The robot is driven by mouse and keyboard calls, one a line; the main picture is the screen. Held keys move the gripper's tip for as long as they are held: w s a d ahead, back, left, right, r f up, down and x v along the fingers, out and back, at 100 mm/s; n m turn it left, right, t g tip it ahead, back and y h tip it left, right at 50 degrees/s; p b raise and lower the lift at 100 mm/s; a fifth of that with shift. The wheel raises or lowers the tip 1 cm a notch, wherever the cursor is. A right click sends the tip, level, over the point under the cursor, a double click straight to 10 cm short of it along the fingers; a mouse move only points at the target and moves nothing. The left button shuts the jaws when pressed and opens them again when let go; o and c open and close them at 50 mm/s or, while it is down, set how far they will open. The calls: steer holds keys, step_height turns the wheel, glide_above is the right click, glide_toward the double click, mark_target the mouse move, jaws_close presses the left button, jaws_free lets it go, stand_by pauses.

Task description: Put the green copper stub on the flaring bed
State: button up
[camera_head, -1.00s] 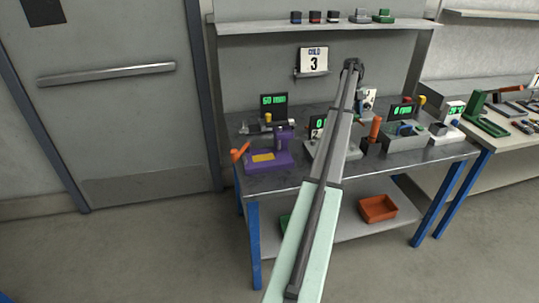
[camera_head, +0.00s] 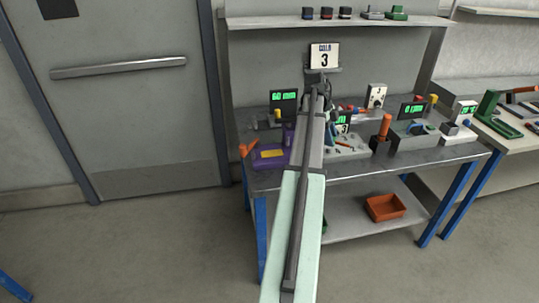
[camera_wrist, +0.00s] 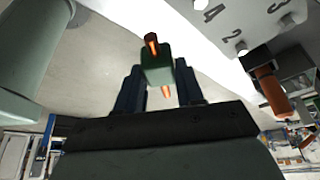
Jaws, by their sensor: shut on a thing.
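My gripper (camera_wrist: 157,78) is shut on the green copper stub (camera_wrist: 157,62) in the wrist view. The stub is a green block with a copper tube end showing above and below it, held between two dark fingers. In the head view my arm hides the gripper and stub. A purple fixture (camera_head: 270,156) with a yellow patch and an orange handle stands at the left of the bench, beside my arm. I cannot tell for sure which fixture is the flaring bed.
A numbered grey panel (camera_wrist: 245,20) and an orange handle (camera_wrist: 269,88) are near the gripper at the right in the wrist view. The metal bench (camera_head: 360,171) holds several fixtures and displays. An orange bin (camera_head: 385,207) sits on the lower shelf.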

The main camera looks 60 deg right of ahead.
steer(key=w+a+f+n+h, duration=0.1)
steer(key=w+a+f+n, duration=0.1)
steer(key=a, duration=0.4)
steer(key=w+a+f+n+h, duration=0.1)
steer(key=w+a+f+n, duration=0.2)
steer(key=a, duration=0.4)
steer(key=w+a+f+n+t, duration=0.1)
steer(key=w+a+f+n, duration=0.1)
steer(key=a, duration=0.4)
steer(key=shift+w+a+f+n+h, duration=0.35)
steer(key=shift+w+a+n+h, duration=0.05)
steer(key=shift+w, duration=0.15)
jaws_close()
steer(key=w+d, duration=1.2)
steer(key=w, duration=0.1)
steer(key=shift+w+d, duration=0.1)
steer(key=shift+d, duration=0.3)
steer(key=shift+a+f, duration=0.2)
steer(key=shift+f, duration=0.15)
steer(key=o, duration=1.2)
jaws_free()
steer(key=shift+c, duration=0.2)
steer(key=v, duration=1.2)
steer(key=shift+s, duration=0.4)
steer(key=shift+r, duration=0.1)
